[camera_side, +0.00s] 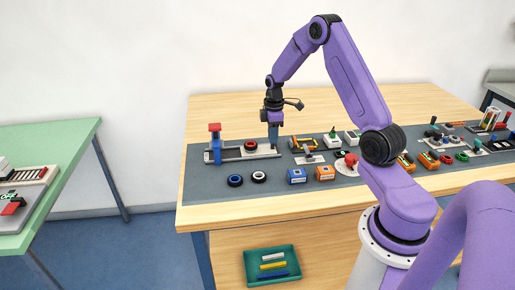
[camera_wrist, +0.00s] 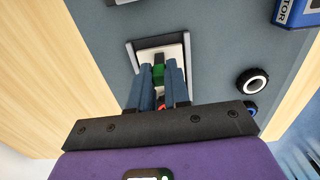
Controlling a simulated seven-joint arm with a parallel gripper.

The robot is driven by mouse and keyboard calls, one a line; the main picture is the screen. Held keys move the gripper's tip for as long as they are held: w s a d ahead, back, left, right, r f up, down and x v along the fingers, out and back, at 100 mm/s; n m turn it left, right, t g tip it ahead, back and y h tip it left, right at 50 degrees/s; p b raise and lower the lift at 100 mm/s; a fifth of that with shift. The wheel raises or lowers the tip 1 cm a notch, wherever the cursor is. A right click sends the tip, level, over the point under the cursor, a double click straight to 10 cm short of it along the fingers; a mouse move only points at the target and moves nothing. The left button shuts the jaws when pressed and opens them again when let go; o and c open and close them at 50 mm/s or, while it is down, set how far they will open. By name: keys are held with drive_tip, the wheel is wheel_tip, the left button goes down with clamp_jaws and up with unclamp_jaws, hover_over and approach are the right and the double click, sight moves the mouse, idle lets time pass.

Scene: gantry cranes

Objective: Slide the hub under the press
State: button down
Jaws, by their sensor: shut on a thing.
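The press (camera_side: 214,148), a blue column with a red top, stands at the left end of a pale track (camera_side: 232,154). A dark round piece with some red (camera_side: 250,145) sits on the track between the press and my gripper; it may be the hub. My gripper (camera_side: 274,146) points down over the track's right end. In the wrist view its fingers (camera_wrist: 159,84) are shut on a small green block (camera_wrist: 158,74), low over the pale, dark-edged track end (camera_wrist: 172,44). I cannot tell whether this block belongs to the hub. A bit of red (camera_wrist: 161,103) shows between the fingers; the press is hidden there.
A blue-centred ring (camera_side: 235,181) and a white-centred ring (camera_side: 258,177) lie in front of the track. A blue box (camera_side: 296,176) and an orange box (camera_side: 325,173) stand to their right. Several other parts fill the mat's right side. The wood behind is clear.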

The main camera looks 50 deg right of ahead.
drive_tip(key=shift+w+a, duration=4.15)
drive_tip(key=shift+w, duration=0.1)
drive_tip(key=c, duration=1)
unclamp_jaws()
drive_tip(key=shift+r, duration=0.1)
wheel_tip(320, 180, up, 7)
drive_tip(key=shift+s, duration=0.1)
